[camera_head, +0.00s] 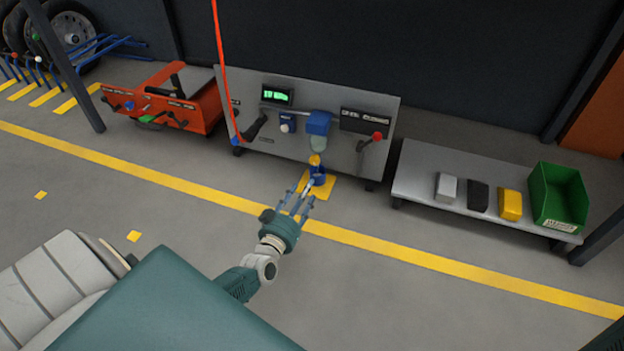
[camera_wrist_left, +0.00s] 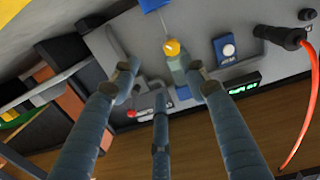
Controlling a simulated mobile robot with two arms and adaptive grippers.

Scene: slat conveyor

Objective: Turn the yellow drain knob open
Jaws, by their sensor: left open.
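The yellow drain knob (camera_head: 315,160) is a small rounded piece below a clear bowl (camera_head: 318,144) on the front of the grey panel. It also shows in the left wrist view (camera_wrist_left: 172,47), beyond my spread fingers. My left gripper (camera_head: 302,199) has three fingers, is open and empty, and points toward the panel. It is in front of and below the knob, apart from it. A small blue piece (camera_head: 317,175) is just under the knob, close to my fingertips in the head view. Which way the knob is turned is too small to tell. My right gripper is not in view.
The grey panel (camera_head: 364,96) carries a green display (camera_head: 275,95), a blue housing (camera_head: 318,123) and a red-tipped lever (camera_head: 376,136). A red hose (camera_head: 224,70) hangs at its left. A low bench (camera_head: 420,182) with blocks and a green bin (camera_head: 559,195) stands right. Floor in front is clear.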

